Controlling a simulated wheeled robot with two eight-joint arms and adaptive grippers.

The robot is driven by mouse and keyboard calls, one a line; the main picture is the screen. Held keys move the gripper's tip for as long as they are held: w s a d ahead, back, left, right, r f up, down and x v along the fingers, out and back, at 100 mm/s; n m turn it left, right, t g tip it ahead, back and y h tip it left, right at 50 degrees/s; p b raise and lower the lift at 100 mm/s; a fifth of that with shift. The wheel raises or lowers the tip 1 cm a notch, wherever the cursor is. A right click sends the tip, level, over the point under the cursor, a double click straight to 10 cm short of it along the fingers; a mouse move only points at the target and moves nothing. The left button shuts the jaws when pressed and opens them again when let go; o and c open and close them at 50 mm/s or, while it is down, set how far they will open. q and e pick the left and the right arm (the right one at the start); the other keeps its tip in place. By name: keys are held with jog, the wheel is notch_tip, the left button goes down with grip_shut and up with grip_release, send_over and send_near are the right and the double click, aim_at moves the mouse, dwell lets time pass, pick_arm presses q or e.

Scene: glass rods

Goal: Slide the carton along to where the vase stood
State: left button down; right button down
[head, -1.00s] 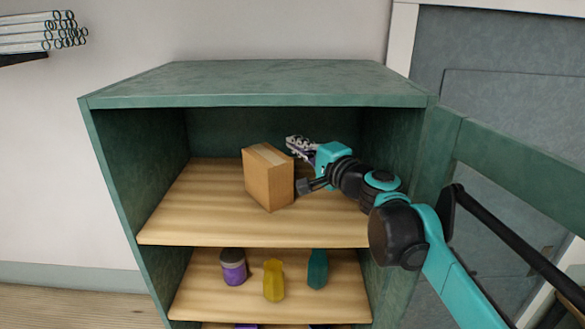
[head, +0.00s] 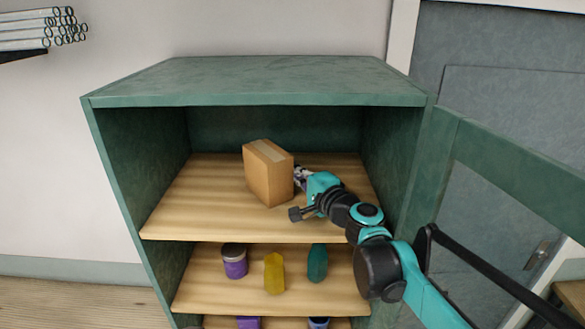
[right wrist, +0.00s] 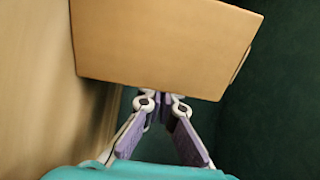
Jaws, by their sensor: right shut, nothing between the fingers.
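The carton (head: 267,174), a brown box with a paler tape strip on top, stands upright on the upper wooden shelf, near the middle. My right gripper (head: 301,175) is inside the cabinet at the carton's right side, its fingertips partly hidden behind the box. In the right wrist view the shut, empty fingers (right wrist: 161,100) point at the carton's face (right wrist: 160,45), which fills the upper middle. They look very close to its edge; I cannot tell whether they touch. No vase shows on the upper shelf.
The upper shelf (head: 190,205) is bare left of the carton. The green cabinet walls (head: 125,160) bound it, and its door (head: 520,180) stands open at right. The shelf below holds a purple jar (head: 234,262), a yellow vessel (head: 275,272) and a teal vessel (head: 317,262).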

jog(key=s+a, duration=0.1)
jog(key=a, duration=0.2)
jog(key=s+a+b, duration=0.1)
jog(key=a, duration=0.3)
jog(key=s+a, duration=0.2)
jog(key=a, duration=0.2)
jog(key=shift+s+a, duration=0.1)
jog(key=shift+w+d, duration=0.3)
jog(key=shift+d, duration=0.05)
notch_tip(320, 180, up, 10)
jog(key=a+b, duration=0.1)
jog(key=b, duration=0.1)
jog(key=s+a+b, duration=0.1)
jog(key=s+a, duration=0.1)
jog(key=a, duration=0.4)
jog(key=s+a+b, duration=0.1)
jog(key=s+a, duration=0.2)
jog(key=a, duration=0.3)
jog(key=s+a+b, duration=0.1)
jog(key=s+a, duration=0.1)
jog(key=a, duration=0.4)
jog(key=shift+s+a, duration=0.25)
jog(key=shift+s, duration=0.05)
jog(key=shift+d, duration=0.1)
